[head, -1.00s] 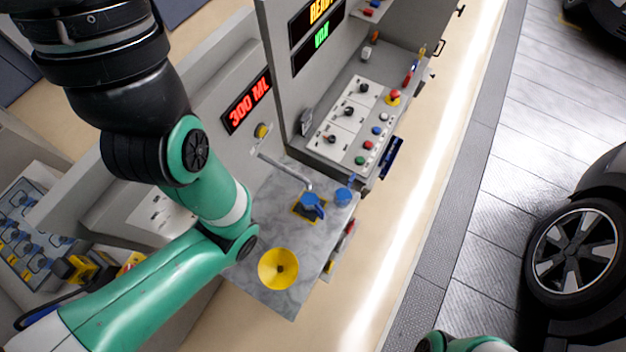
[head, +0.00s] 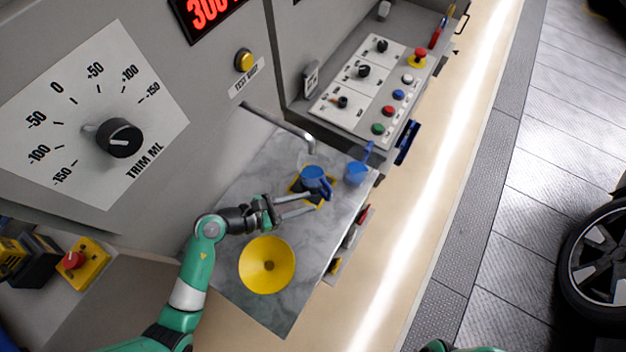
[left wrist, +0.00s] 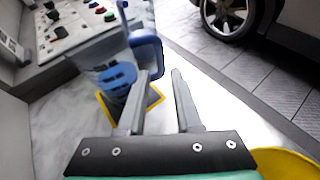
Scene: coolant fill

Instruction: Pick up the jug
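The jug (head: 313,174) is clear with blue parts and stands under the metal spout, on a yellow-bordered dark pad (head: 294,187). Its blue handle (head: 327,188) points toward the front right. My left gripper (head: 313,202) is open and empty, low over the worktop, with its fingertips just in front of the jug near the handle. In the left wrist view the jug (left wrist: 112,62) is ahead and left of the two parted fingers (left wrist: 160,72). Its handle (left wrist: 150,52) shows just beyond the left fingertip; I cannot tell whether they touch. My right gripper is out of view.
A blue cup-like item (head: 356,174) stands right of the jug. A yellow funnel (head: 267,265) sits on the marble worktop (head: 235,185) near my left gripper. The spout (head: 280,127) reaches over the jug. A button panel (head: 375,85) stands behind.

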